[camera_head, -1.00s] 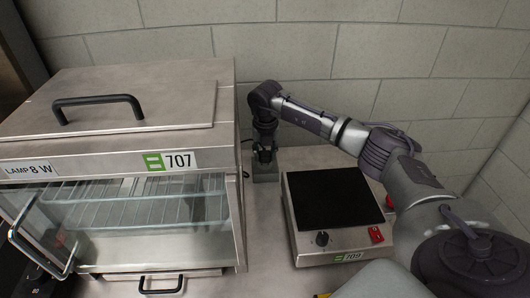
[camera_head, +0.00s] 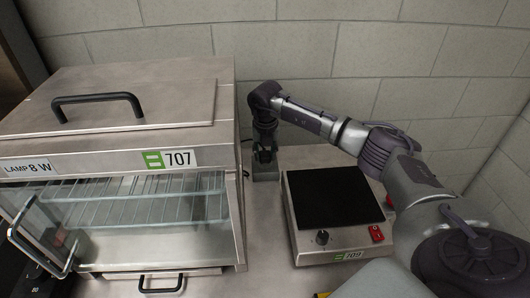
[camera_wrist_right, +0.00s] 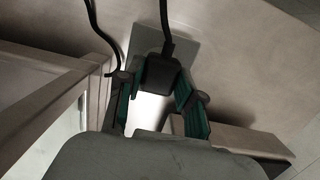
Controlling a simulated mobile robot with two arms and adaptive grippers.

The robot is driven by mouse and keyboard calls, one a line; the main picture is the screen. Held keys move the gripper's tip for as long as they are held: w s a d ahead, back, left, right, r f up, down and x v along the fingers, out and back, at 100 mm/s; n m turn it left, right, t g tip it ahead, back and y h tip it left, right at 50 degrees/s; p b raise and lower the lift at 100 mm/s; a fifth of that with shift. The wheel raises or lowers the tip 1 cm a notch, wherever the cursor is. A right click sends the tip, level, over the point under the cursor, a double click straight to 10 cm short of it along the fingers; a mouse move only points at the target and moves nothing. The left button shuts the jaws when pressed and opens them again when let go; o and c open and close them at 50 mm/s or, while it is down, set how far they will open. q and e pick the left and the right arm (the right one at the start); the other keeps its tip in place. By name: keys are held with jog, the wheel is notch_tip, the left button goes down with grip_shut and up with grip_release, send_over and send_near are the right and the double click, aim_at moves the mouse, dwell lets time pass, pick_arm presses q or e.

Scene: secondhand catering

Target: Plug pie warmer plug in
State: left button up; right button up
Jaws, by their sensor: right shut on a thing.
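The pie warmer (camera_head: 120,140) is a steel cabinet with a glass front and a green-and-white 707 label, at the left of the head view. A black plug (camera_wrist_right: 161,72) with a black cord shows in the right wrist view. My left gripper is out of view.
A hot plate (camera_head: 335,205) with a dark top, a knob, a red switch and a 709 label stands right of the gripper. The warmer's side wall is close on the left. A second black cord (camera_wrist_right: 98,30) hangs nearby. A block wall (camera_head: 330,60) closes the back.

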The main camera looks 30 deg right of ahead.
jog(key=shift+f+b, duration=0.45)
jog(key=shift+f, duration=0.35)
jog(key=o, duration=1.1)
jog(key=shift+o, duration=0.2)
jog(key=shift+r, duration=0.1)
notch_tip(320, 180, up, 12)
jog(key=s, duration=0.1)
jog(key=shift+s+a, duration=0.15)
jog(key=shift+a, duration=0.25)
